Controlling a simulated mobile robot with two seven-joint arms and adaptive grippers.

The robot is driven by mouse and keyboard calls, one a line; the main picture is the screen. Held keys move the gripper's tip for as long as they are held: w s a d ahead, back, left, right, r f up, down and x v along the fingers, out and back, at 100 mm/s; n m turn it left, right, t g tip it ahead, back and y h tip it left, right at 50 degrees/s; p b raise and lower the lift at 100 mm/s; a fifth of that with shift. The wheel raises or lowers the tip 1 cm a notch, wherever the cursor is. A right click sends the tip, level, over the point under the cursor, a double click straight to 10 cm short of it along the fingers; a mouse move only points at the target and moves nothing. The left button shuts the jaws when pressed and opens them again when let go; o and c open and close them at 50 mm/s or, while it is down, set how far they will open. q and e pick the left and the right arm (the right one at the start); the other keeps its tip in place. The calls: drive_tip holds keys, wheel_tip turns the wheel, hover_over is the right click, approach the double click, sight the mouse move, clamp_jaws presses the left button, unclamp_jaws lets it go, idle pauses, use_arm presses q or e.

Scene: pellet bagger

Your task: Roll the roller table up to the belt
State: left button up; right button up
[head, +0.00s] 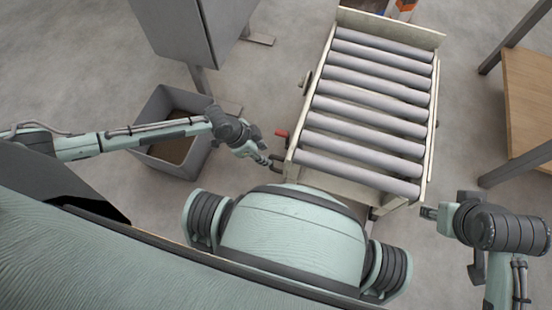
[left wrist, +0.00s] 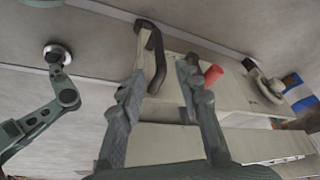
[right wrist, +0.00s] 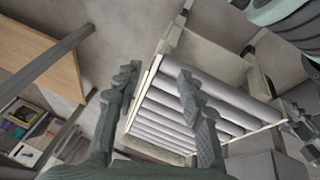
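The roller table (head: 436,95) has a cream frame and several grey rollers and stands in front of me in the head view. It also shows in the right wrist view (right wrist: 152,75). My left gripper (head: 268,161) is at its near left corner, below a red lever (head: 281,133). In the left wrist view the fingers (left wrist: 163,75) are open, with a dark bent handle (left wrist: 155,50) of the table between them; contact is unclear. My right gripper (head: 427,212) is by the near right corner. I cannot make out the belt.
A grey bin (head: 155,104) and a grey cabinet (head: 190,30) on a post stand left of the table. A wooden-topped bench (head: 525,100) stands at the right. An orange item (head: 405,8) shows at the top edge. Floor is clear between table and bench.

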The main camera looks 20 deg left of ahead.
sight(271, 159)
use_arm(q)
drive_tip(key=b+x, duration=0.1)
drive_tip(key=x, duration=0.5)
drive_tip(key=shift+f, duration=0.15)
drive_tip(key=shift+d+f+b, duration=0.1)
drive_tip(key=shift+f+b, duration=0.2)
use_arm(e)
drive_tip(key=w+a+r+n+t+y, duration=0.1)
drive_tip(key=w+a+r+t+y, duration=0.1)
drive_tip(key=w+a, duration=0.4)
drive_tip(key=shift+w+r+t, duration=0.65)
drive_tip(key=shift+w+t, duration=0.2)
drive_tip(key=shift+t, duration=0.35)
use_arm(q)
drive_tip(key=shift+c, duration=0.5)
use_arm(e)
drive_tip(key=shift+a, duration=0.1)
use_arm(q)
clamp_jaws()
